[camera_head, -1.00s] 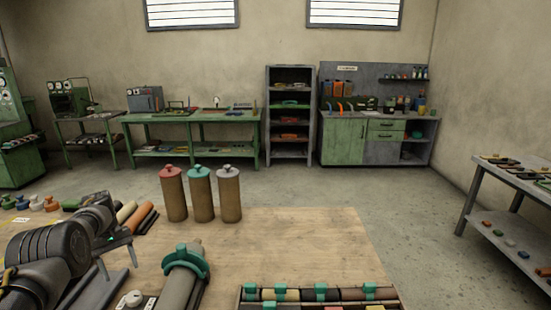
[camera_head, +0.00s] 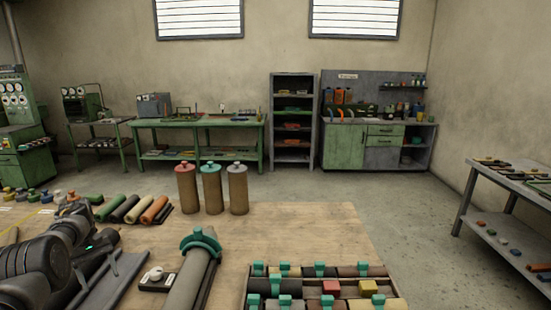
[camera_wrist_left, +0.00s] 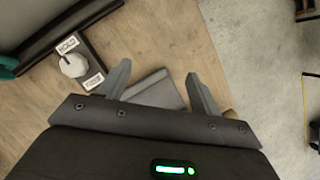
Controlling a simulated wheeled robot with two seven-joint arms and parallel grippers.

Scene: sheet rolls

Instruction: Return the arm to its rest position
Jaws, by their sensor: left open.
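My left arm (camera_head: 45,262) comes in from the left in the head view, low over the near left of the wooden table (camera_head: 315,235). My left gripper (camera_head: 114,260) is small and partly hidden there, beside a grey plate (camera_head: 122,274). In the left wrist view my left gripper (camera_wrist_left: 160,85) has its two fingers wide apart. The grey plate (camera_wrist_left: 155,90) shows behind and between them, and nothing is seen held. My right arm and gripper are not in view.
A grey roll with a teal clamp (camera_head: 188,285) lies right of a white knob (camera_head: 155,274). A tray of rolls (camera_head: 402,287) is at the near right. Three capped cylinders (camera_head: 211,190) stand behind. Coloured rolls (camera_head: 133,209) lie at the back left. The table's right middle is clear.

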